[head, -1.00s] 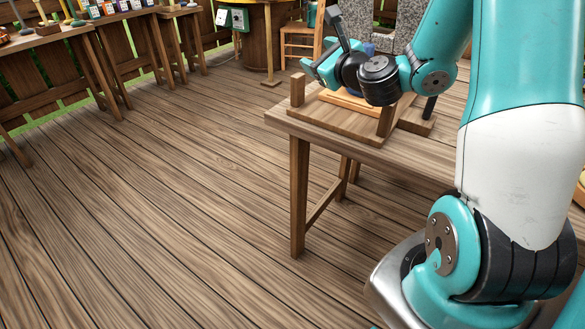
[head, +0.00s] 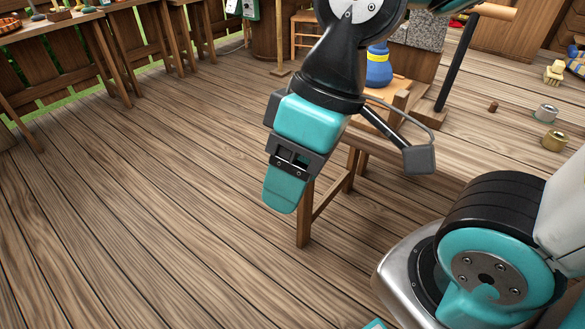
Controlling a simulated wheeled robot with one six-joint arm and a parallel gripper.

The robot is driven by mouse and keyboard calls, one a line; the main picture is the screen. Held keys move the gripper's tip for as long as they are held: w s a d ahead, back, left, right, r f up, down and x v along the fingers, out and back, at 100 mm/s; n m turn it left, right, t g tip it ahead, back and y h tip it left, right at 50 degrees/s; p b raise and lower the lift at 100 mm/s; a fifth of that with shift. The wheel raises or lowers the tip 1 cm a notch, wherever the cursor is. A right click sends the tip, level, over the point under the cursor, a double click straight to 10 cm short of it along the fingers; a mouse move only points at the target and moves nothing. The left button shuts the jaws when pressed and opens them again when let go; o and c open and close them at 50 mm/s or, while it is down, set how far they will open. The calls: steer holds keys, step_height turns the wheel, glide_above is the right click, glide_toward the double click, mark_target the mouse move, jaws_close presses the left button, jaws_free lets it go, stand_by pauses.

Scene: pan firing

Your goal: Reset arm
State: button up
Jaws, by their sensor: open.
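My gripper (head: 286,182) hangs in the middle of the head view, teal tip pointing down and slightly left. It is open, and I see nothing held in it. It shows in front of the wooden table, hiding much of the tabletop. A table leg (head: 304,215) shows just right of the tip. A dark bar with a grey block (head: 418,159) sticks out from my wrist to the right.
A blue pot with a yellow band (head: 379,68) stands behind my wrist, partly hidden. A dark post (head: 457,68) rises right of it. Small metal pieces (head: 545,113) lie at the right. Workbenches (head: 110,50) line the back left. The plank floor at left (head: 150,200) is clear.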

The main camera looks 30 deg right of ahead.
step_height(320, 180, up, 12)
steer(key=p, duration=1.1)
steer(key=shift+f, duration=0.25)
